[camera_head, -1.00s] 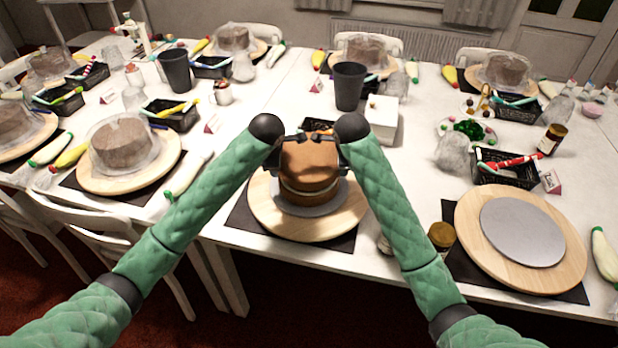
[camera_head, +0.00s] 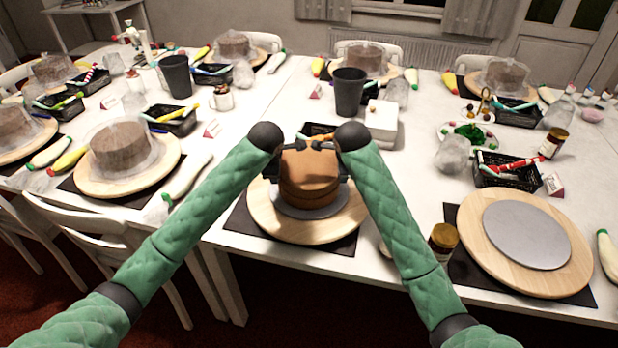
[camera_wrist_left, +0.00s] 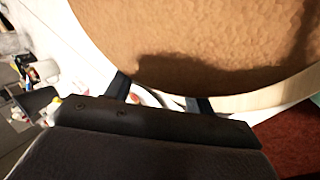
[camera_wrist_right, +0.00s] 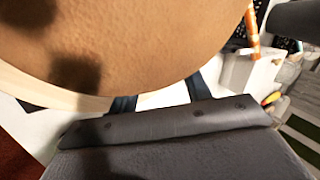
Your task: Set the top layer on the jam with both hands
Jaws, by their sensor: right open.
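The brown top layer (camera_head: 309,164) rests on the lower cake layer (camera_head: 308,197), roughly level, with only a thin seam between them. No jam shows; it is hidden between the layers. The stack stands on a grey disc (camera_head: 308,212) on a round wooden turntable (camera_head: 265,222). My left gripper (camera_head: 272,168) is at the cake's left side and my right gripper (camera_head: 346,168) at its right side. In the left wrist view (camera_wrist_left: 158,97) and right wrist view (camera_wrist_right: 160,97) the fingers stand apart, close to the cake's edge; contact cannot be told.
An empty turntable with a grey disc (camera_head: 526,234) is at the right, with a jar (camera_head: 442,242) beside it. A dark cup (camera_head: 349,92) and white box (camera_head: 382,117) stand behind the cake. A covered cake (camera_head: 121,148) is at the left.

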